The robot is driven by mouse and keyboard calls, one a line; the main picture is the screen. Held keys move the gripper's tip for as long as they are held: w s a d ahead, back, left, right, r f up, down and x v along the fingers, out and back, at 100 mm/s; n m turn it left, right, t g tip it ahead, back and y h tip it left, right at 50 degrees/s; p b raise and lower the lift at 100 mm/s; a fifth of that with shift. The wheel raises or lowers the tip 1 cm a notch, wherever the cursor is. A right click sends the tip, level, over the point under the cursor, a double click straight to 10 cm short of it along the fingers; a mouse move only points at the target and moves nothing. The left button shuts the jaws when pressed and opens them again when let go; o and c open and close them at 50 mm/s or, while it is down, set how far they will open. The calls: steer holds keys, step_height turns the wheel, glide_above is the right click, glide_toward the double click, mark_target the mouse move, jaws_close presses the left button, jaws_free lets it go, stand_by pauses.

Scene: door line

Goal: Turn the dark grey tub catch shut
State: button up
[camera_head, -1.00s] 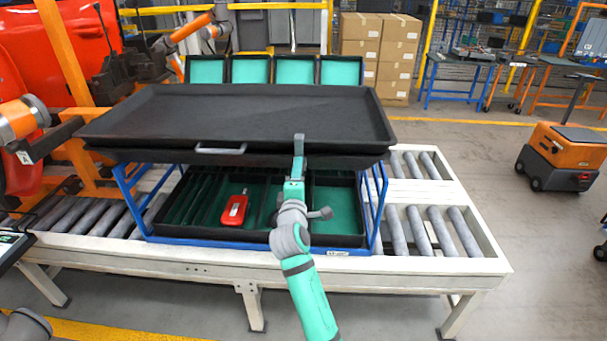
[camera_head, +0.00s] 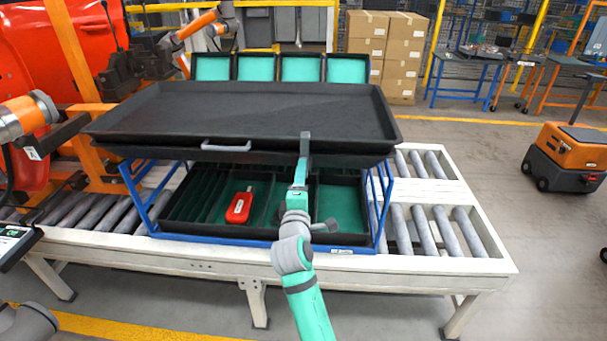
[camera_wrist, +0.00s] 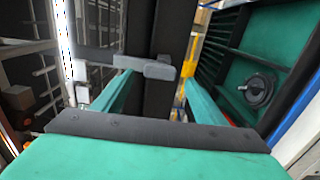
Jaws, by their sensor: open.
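The black tub (camera_head: 250,112) stands over a blue frame, a silver handle (camera_head: 226,147) on its front. The dark grey catch (camera_head: 305,146) is a narrow bar at the tub's front, right of the handle, upright in the head view. In the wrist view the catch (camera_wrist: 146,67) reaches across the space between my fingers. My gripper (camera_head: 300,175) is at the tub's front, just below the catch's upper part. In the wrist view my gripper (camera_wrist: 157,84) has its teal fingers apart, the catch's end between them. Whether a finger touches it, I cannot tell.
Below the tub, a teal-lined tray (camera_head: 185,232) holds a red tool (camera_head: 239,207). The blue frame (camera_head: 384,205) rests on a roller conveyor (camera_head: 425,252). A dark round object (camera_wrist: 257,90) shows over the teal lining in the wrist view.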

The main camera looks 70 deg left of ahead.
steer(key=v, duration=0.6)
steer(key=shift+w+d, duration=0.15)
steer(key=shift+d, duration=0.05)
steer(key=shift+w+d, duration=0.1)
steer(key=w+d+f+m+t+h, duration=0.1)
steer(key=w+d+f+m+t, duration=0.1)
steer(key=w+d+f+m, duration=0.35)
steer(key=w+d+f+m+t+h, duration=0.1)
steer(key=w+d+f+m+t, duration=0.15)
steer(key=d+m, duration=0.45)
steer(key=w+d+f+m+t+h, duration=0.1)
steer(key=d+f+m+t+h, duration=0.25)
steer(key=d, duration=0.65)
steer(key=w+d+f+m+h, duration=0.1)
steer(key=d+f+m+h, duration=0.2)
steer(key=d+f+m, duration=0.45)
steer(key=s+d+f+m+h, duration=0.1)
steer(key=s+d, duration=0.4)
steer(key=d, duration=0.5)
steer(key=s+d+f+m+h, duration=0.1)
steer(key=s+d+m+h, duration=0.3)
steer(key=d, duration=0.6)
steer(key=s+d+f+m+h, duration=0.1)
steer(key=s+d+m+h, duration=0.2)
steer(key=s+d, duration=0.5)
steer(key=d, duration=0.3)
steer(key=shift+f, duration=0.35)
